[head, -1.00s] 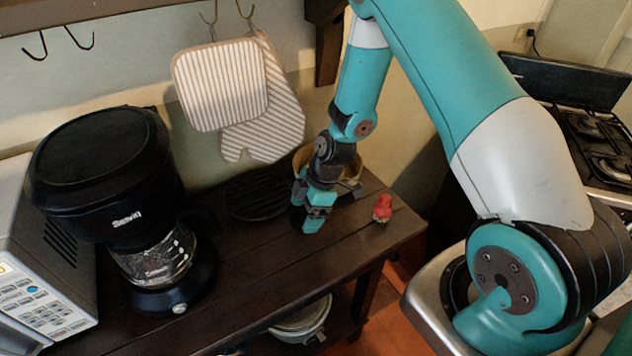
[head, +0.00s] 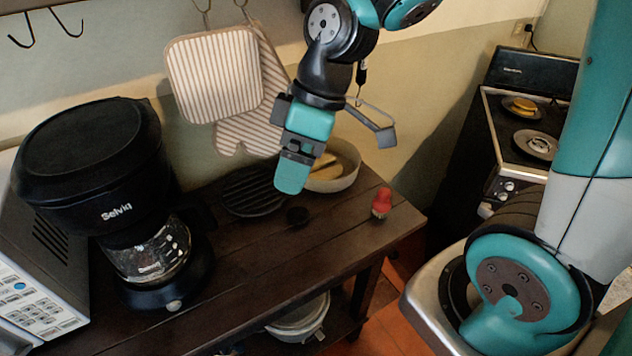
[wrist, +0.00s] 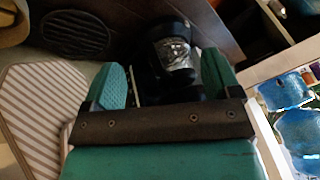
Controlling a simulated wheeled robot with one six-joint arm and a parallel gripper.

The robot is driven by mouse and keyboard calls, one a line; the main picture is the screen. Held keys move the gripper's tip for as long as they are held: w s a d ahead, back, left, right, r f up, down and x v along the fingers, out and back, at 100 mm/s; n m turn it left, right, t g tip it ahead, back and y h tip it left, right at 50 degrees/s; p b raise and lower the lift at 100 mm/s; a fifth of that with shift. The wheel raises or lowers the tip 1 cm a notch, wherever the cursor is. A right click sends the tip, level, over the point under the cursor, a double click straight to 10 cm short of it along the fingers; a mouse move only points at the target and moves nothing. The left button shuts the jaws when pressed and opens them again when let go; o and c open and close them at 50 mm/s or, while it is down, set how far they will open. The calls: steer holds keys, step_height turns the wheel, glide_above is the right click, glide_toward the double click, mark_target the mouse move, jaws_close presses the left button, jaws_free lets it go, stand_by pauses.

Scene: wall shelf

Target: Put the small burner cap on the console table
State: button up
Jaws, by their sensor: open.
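I cannot make out the cap in the wrist view.
The black coffee maker (head: 105,170) and a microwave (head: 35,270) stand at left. A ribbed trivet (head: 250,192), a bowl (head: 340,172) and a red-topped shaker (head: 381,203) are on the table. Striped mitts (head: 215,75) hang behind. A stove (head: 520,130) is at right.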

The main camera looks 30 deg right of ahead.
steer(key=s+a+r+m, duration=0.3)
steer(key=s+r, duration=0.1)
steer(key=s, duration=0.6)
steer(key=shift+s+r+m, duration=0.3)
steer(key=shift+r, duration=0.1)
steer(key=shift+d, duration=0.1)
stand_by(0.3)
